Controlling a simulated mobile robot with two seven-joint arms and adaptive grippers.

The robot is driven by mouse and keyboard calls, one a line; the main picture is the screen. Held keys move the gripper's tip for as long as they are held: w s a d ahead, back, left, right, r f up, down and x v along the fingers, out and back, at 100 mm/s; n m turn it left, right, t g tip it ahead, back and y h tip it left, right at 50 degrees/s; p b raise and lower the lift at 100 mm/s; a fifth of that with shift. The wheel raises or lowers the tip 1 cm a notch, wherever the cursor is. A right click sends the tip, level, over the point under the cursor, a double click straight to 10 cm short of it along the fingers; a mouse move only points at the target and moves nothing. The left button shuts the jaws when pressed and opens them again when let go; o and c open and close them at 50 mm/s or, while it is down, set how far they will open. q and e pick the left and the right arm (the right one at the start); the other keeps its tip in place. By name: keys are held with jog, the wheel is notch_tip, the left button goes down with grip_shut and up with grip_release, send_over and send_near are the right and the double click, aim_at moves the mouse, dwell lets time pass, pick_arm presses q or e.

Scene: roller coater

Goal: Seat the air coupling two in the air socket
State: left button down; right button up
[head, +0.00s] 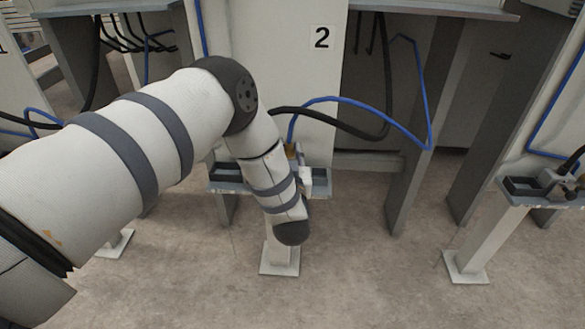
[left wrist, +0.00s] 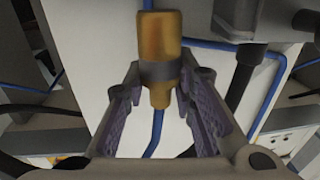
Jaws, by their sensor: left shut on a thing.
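The air coupling two (left wrist: 160,45) is a brass cylinder with a grey band. In the left wrist view it sits between the fingers of my left gripper (left wrist: 160,88), which is shut on it. A blue hose (left wrist: 154,135) runs from its narrow end. In the head view, my left wrist hides most of the gripper; a small brass patch (head: 291,150) shows beside it, with the blue hose (head: 350,101) arcing up and right. I cannot make out the air socket clearly. My right gripper is not in view.
A small stand (head: 319,190) with dark trays is partly behind my left wrist, before the panel marked 2 (head: 321,38). A black cable (head: 340,124) runs close by. Another stand (head: 540,198) with a fitting is at right. The floor in front is clear.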

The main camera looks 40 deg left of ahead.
pick_arm(q)
jog(key=shift+w+f+b, duration=0.25)
jog(key=shift+f+b, duration=0.05)
jog(key=shift+f, duration=0.65)
jog(key=shift+w+f+b, duration=0.2)
jog(key=shift+f+b, duration=0.05)
jog(key=shift+f, duration=0.7)
jog(key=shift+f, duration=0.2)
jog(key=c, duration=1.3)
grip_release()
jog(key=shift+c, duration=0.2)
jog(key=shift+r, duration=0.1)
